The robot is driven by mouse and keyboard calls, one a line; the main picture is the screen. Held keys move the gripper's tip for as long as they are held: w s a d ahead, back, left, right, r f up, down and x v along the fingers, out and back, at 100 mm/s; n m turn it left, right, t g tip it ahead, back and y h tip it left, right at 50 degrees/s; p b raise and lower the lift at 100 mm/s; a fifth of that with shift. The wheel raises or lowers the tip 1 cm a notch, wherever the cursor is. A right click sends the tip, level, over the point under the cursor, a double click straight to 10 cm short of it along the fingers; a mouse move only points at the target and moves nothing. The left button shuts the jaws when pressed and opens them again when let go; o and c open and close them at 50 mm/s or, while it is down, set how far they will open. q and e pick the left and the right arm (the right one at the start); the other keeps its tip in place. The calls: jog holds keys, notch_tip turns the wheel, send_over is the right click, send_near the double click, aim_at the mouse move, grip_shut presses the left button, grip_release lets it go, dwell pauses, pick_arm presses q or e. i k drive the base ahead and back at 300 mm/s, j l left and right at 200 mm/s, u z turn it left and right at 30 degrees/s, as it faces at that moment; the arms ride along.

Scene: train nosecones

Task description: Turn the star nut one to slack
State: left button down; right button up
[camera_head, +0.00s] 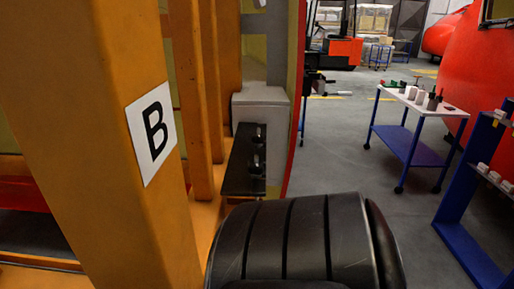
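No star nut can be made out for certain. A black plate (238,176) with small metallic fittings (257,150) sits at the front of a grey box (262,104), left of centre, among orange beams. The fittings are too small to tell whether one is a star nut. A large black ribbed arm link, which looks like mine, fills the bottom middle and hides what lies behind it. Neither of my grippers shows.
A thick orange post (95,120) with a white "B" sign (152,133) stands close at the left. A blue-legged trolley (412,150) carrying small parts and a blue rack (470,190) stand at the right. Grey floor (340,150) between is clear.

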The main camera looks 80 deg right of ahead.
aim_at(258, 140)
jog(key=j+z, duration=0.1)
jog(key=z, duration=0.8)
jog(key=j+z, duration=0.1)
jog(key=z, duration=0.75)
jog(key=k+j+z, duration=0.1)
jog(key=z, duration=0.8)
jog(key=u, duration=0.5)
jog(key=l+u, duration=0.15)
jog(key=u, duration=0.8)
jog(key=l+u, duration=0.1)
jog(key=u, duration=0.9)
jog(key=k+u, duration=0.1)
jog(key=u, duration=0.35)
jog(key=l+u, duration=0.1)
jog(key=u, duration=0.35)
jog(key=k+u, duration=0.15)
jog(key=u, duration=0.3)
jog(key=k+l+u, duration=0.1)
jog(key=u, duration=0.3)
jog(key=k+u, duration=0.1)
jog(key=u, duration=0.35)
jog(key=k+l+u, duration=0.15)
jog(key=k+u, duration=0.2)
jog(key=k, duration=0.2)
jog(key=k+l+z, duration=0.1)
jog(key=z, duration=1.3)
jog(key=k+l, duration=0.05)
